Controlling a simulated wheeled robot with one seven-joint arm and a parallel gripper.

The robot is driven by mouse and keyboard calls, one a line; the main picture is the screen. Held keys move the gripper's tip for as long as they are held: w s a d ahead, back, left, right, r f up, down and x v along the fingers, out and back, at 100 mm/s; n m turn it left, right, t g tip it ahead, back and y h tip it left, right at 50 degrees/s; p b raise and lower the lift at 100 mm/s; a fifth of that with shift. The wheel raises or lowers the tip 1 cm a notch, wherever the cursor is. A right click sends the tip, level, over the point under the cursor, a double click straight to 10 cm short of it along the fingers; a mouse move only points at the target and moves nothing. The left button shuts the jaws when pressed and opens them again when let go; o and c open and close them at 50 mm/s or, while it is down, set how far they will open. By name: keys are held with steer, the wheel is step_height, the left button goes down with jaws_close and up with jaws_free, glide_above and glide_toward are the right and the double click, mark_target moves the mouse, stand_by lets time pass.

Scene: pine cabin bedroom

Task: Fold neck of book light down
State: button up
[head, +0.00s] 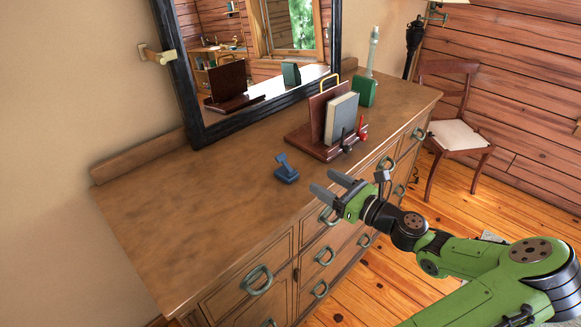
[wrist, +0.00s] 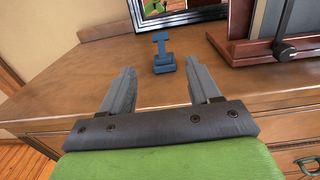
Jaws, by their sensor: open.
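The book light (head: 286,170) is a small blue object with a square base and a neck with a wider head. It stands on the dresser top near the front edge, and its neck is raised. In the wrist view the book light (wrist: 162,54) sits beyond my fingertips, roughly between them, with the neck upright and a T-shaped top. My gripper (head: 336,184) is at the front edge of the dresser, to the right of and nearer than the light. In the wrist view my gripper (wrist: 160,76) is open and empty, and its fingers do not touch the light.
The wooden dresser (head: 190,210) has clear room left of the light. A wooden book stand (head: 305,143) with a grey book (head: 341,118) and dark and red clamp-like items stands behind right. A green object (head: 365,92) is farther back. A black-framed mirror (head: 188,105) stands at the wall.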

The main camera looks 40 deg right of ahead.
mark_target(284, 161)
steer(key=w+b, duration=0.1)
steer(key=w, duration=0.3)
steer(key=w+b, duration=0.1)
steer(key=w, duration=0.4)
steer(key=w+b, duration=0.1)
steer(key=w, duration=0.4)
steer(key=shift+w+a, duration=0.25)
steer(key=shift+a, duration=0.1)
steer(key=c, duration=1.1)
steer(key=shift+o, duration=0.2)
steer(key=p, duration=0.2)
steer(key=g+p, duration=0.1)
steer(key=p, duration=0.1)
steer(key=shift+w+r, duration=0.15)
steer(key=shift+r, duration=0.15)
steer(key=g+p, duration=0.1)
steer(key=p, duration=0.4)
steer(key=shift+w+f, duration=0.2)
steer(key=g+p, duration=0.1)
steer(key=p, duration=0.3)
steer(key=shift+w+a+f+g, duration=0.1)
steer(key=shift+w+f+g, duration=0.05)
steer(key=shift+f+g, duration=0.2)
steer(key=shift+f+g+p, duration=0.4)
steer(key=shift+g+p, duration=0.05)
steer(key=shift+p, duration=0.6)
